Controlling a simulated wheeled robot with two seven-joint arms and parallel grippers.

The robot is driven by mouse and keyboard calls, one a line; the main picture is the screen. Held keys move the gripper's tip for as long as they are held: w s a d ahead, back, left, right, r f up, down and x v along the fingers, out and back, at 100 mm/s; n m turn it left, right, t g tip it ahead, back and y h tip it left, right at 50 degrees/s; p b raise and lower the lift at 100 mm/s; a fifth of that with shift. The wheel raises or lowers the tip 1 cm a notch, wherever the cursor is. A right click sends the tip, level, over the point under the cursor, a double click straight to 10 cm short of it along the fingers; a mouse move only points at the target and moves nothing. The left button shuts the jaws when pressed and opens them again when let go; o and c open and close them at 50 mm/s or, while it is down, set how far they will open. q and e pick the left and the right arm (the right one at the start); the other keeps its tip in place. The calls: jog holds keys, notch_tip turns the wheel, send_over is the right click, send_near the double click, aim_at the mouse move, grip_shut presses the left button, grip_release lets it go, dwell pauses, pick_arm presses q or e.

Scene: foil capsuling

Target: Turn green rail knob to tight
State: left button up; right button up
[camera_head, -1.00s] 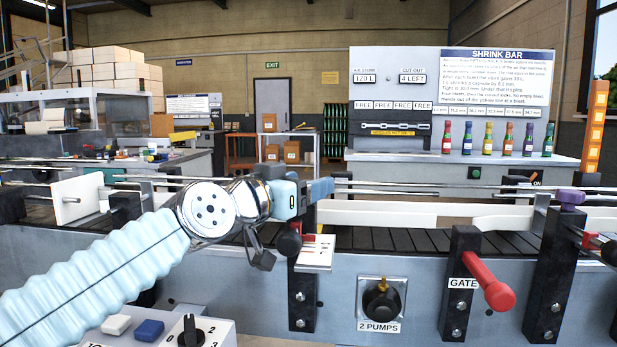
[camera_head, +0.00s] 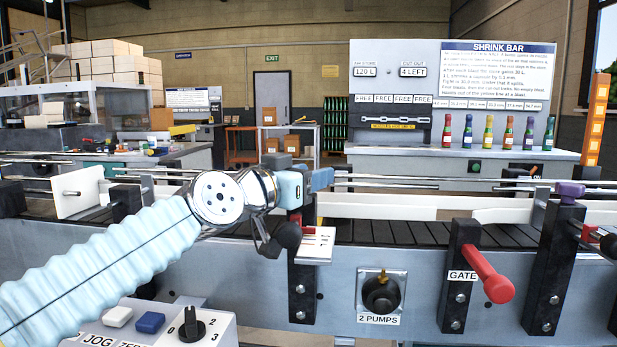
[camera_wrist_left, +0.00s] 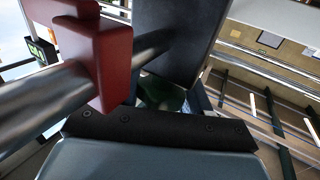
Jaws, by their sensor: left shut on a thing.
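My left gripper (camera_head: 318,181) is at the top of a black rail post (camera_head: 302,278) left of the pump dial. Its fingers hide the top of that post in the head view. In the left wrist view a small dark green piece (camera_wrist_left: 164,97), apparently the green rail knob, shows beside the dark finger pad (camera_wrist_left: 155,128). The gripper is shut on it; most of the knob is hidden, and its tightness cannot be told. A steel rod with a red block (camera_wrist_left: 98,55) passes close by. My right gripper is not in view.
A purple knob (camera_head: 571,192) tops another post at the right. A red GATE handle (camera_head: 487,275) and the pump dial (camera_head: 382,293) stick out from the conveyor front. White guide rails (camera_head: 380,207) run along the dark belt. A control box (camera_head: 165,325) sits at lower left.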

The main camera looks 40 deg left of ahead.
pick_arm(q)
jog(key=m+h+b, duration=0.1)
jog(key=h+b, duration=0.1)
jog(key=m+h+b, duration=0.1)
jog(key=b, duration=0.1)
jog(key=m+h+b, duration=0.1)
jog(key=h+b, duration=0.1)
jog(key=shift+d+f+m+g+h, duration=0.15)
jog(key=shift+d+m+g+h, duration=0.15)
jog(key=shift+d+g, duration=0.1)
jog(key=shift+m+g+h, duration=0.3)
jog(key=shift+m+h, duration=0.2)
jog(key=shift+h, duration=0.2)
jog(key=shift+r+m+g+h, duration=0.2)
jog(key=shift+m+g+h, duration=0.15)
jog(key=shift+h, duration=0.25)
jog(key=shift+s+d+r+m+g+h, duration=0.15)
jog(key=shift+m+g+h, duration=0.2)
jog(key=shift+m+h, duration=0.3)
jog(key=m+g+h+p, duration=0.1)
jog(key=p, duration=0.1)
jog(key=m+g+h+p, duration=0.3)
jog(key=h+p, duration=0.1)
jog(key=p, duration=0.1)
jog(key=shift+s+d+r+g, duration=0.2)
jog(key=shift+d+g, duration=0.05)
jog(key=shift+g, duration=0.15)
jog(key=shift+s+f+m+g+h+p, duration=0.1)
jog(key=shift+f+m+g+h+p, duration=0.15)
jog(key=shift+m+g+h+p, duration=0.55)
